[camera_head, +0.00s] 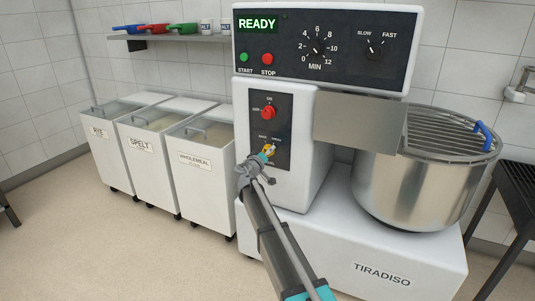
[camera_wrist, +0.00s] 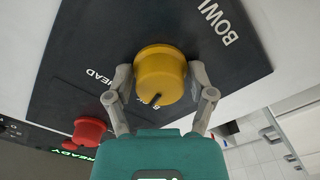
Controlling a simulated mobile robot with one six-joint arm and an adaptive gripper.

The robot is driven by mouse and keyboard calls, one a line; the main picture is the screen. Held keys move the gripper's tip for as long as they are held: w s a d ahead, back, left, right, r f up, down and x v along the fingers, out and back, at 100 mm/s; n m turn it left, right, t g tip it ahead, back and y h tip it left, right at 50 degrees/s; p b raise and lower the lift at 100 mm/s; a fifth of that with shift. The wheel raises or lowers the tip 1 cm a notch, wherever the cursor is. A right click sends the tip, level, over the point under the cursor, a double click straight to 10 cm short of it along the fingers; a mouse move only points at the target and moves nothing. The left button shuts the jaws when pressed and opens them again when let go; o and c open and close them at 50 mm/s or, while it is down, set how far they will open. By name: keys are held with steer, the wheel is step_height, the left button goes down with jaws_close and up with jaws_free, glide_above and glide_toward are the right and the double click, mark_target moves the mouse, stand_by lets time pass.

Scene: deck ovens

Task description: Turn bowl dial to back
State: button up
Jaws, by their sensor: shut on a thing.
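The yellow bowl dial (camera_wrist: 160,70) sits on the dark control panel (camera_wrist: 95,45) of the mixer. My gripper (camera_wrist: 161,82) is shut on it, with one finger on each side. In the wrist view the dial's dark pointer mark is at its lower edge, toward a label starting with "B" that is mostly hidden. The "AHEAD" label (camera_wrist: 85,77) is to the left and the "BOWL" label (camera_wrist: 226,22) is at the upper right. In the head view my gripper (camera_head: 266,161) reaches the yellow dial (camera_head: 269,149) and partly covers it.
A red knob (camera_head: 268,112) is just above the dial on the same panel. The mixer's steel bowl (camera_head: 415,190) with its grid guard (camera_head: 445,130) is to the right. Labelled flour bins (camera_head: 197,175) stand to the left. The display (camera_head: 257,24) reads READY.

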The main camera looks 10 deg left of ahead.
steer(key=shift+w+r+n, duration=0.1)
steer(key=shift+w+n, duration=0.05)
steer(key=shift+n, duration=1.15)
steer(key=o, duration=1)
steer(key=v, duration=1.2)
steer(key=shift+d, duration=0.1)
